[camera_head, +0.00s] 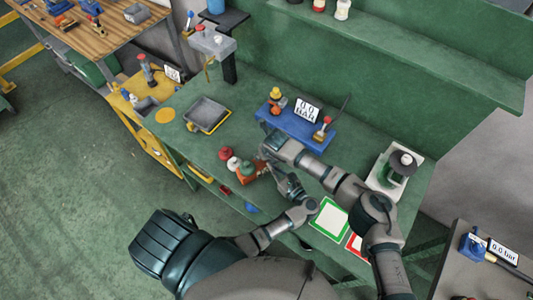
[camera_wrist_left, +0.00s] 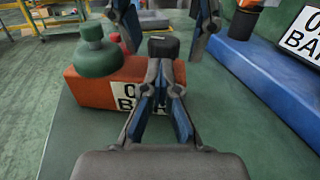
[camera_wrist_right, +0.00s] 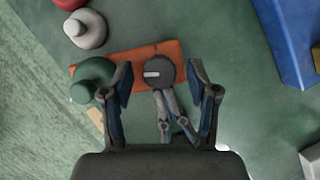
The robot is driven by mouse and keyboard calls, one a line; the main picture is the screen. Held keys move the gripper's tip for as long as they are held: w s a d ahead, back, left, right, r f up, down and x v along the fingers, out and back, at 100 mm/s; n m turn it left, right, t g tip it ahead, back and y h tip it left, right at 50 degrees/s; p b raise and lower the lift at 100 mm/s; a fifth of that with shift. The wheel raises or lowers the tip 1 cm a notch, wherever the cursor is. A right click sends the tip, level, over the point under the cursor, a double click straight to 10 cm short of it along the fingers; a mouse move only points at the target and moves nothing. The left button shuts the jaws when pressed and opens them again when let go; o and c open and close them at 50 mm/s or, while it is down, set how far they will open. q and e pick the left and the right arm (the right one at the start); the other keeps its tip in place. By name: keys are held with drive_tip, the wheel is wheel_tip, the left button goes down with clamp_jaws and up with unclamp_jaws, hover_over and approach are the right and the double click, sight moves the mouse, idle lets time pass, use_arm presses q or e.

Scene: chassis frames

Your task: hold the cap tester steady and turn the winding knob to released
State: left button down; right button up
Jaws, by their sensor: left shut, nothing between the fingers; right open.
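The cap tester is an orange block (camera_wrist_left: 88,94) with a label reading 0 BAR, partly covered by my left fingers. A green cap (camera_wrist_left: 98,55) sits on its left part. The round black winding knob (camera_wrist_right: 160,72) is at its other end, with a white mark pointing left in the right wrist view. My left gripper (camera_wrist_left: 166,72) is shut and empty, its tips close in front of the knob; contact cannot be told. My right gripper (camera_wrist_right: 158,78) is open above the tester, its fingers on either side of the knob and apart from it.
A red cap (camera_head: 225,153) and a white cap (camera_head: 233,163) stand left of the tester. A blue fixture (camera_head: 300,122) with a gauge label stands behind. A grey tray (camera_head: 207,114) lies further left. Green (camera_head: 330,219) and red (camera_head: 354,244) framed cards lie right on the bench.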

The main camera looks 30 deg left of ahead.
clamp_jaws()
drive_tip(key=shift+n, duration=0.3)
drive_tip(key=shift+w+d+n+g+y, duration=0.15)
drive_tip(key=shift+n+g, duration=0.35)
drive_tip(key=shift+n, duration=0.85)
drive_tip(key=shift+w+a+n+g+y, duration=0.1)
drive_tip(key=shift+n+g+y, duration=0.3)
drive_tip(key=shift+n, duration=0.95)
unclamp_jaws()
